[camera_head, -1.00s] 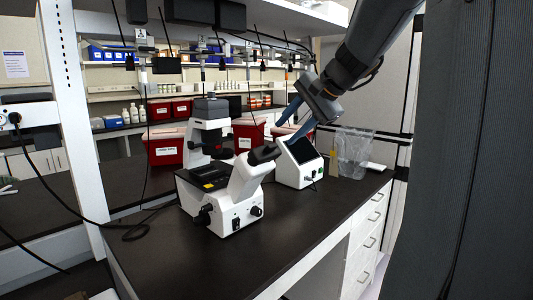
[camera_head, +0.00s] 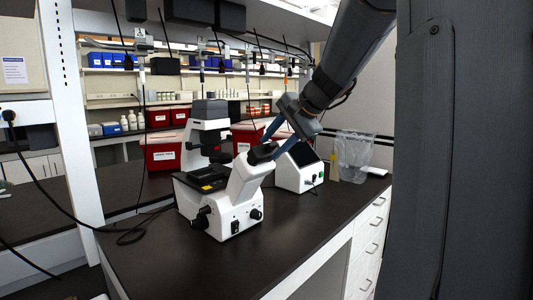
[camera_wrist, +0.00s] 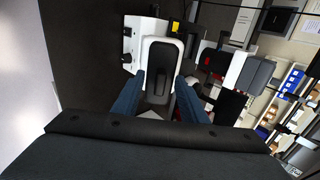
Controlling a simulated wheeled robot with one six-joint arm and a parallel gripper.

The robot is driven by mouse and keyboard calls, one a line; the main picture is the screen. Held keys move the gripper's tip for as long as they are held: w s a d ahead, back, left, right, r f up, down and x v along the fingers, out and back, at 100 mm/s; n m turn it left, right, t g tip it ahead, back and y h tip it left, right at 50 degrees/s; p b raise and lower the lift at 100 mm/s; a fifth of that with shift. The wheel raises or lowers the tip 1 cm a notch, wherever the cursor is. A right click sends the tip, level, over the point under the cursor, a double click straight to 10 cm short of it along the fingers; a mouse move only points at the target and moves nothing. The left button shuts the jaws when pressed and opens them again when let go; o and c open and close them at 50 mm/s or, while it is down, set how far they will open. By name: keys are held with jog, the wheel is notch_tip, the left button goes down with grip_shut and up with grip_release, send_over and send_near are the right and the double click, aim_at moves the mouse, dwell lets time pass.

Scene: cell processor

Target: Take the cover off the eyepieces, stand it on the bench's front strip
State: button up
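A black cover (camera_head: 262,153) sits on the eyepieces of the white microscope (camera_head: 235,205), at the upper end of its tilted tube. My gripper (camera_head: 272,148) has come down from the upper right, its blue fingertips close to the cover. In the wrist view the dark cover (camera_wrist: 163,68) lies between and just ahead of the two spread blue fingers of my gripper (camera_wrist: 161,82). The fingers are apart, and I cannot tell whether either touches the cover. The eyepieces are hidden. The bench's front strip (camera_head: 290,232) is bare black top.
A white device with a dark screen (camera_head: 300,168) stands right of the microscope, with a clear bin (camera_head: 354,155) beyond it. Red boxes (camera_head: 163,153) stand behind. A black cable (camera_head: 130,232) lies left of the microscope. White drawers (camera_head: 368,245) are below the bench.

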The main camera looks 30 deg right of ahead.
aim_at(274, 143)
grip_shut()
jog(key=shift+s+d+r+p, duration=0.2)
jog(key=shift+s+r+p, duration=0.15)
jog(key=shift+s+r, duration=0.15)
jog(key=shift+p+v, duration=0.8)
jog(key=shift+v, duration=0.75)
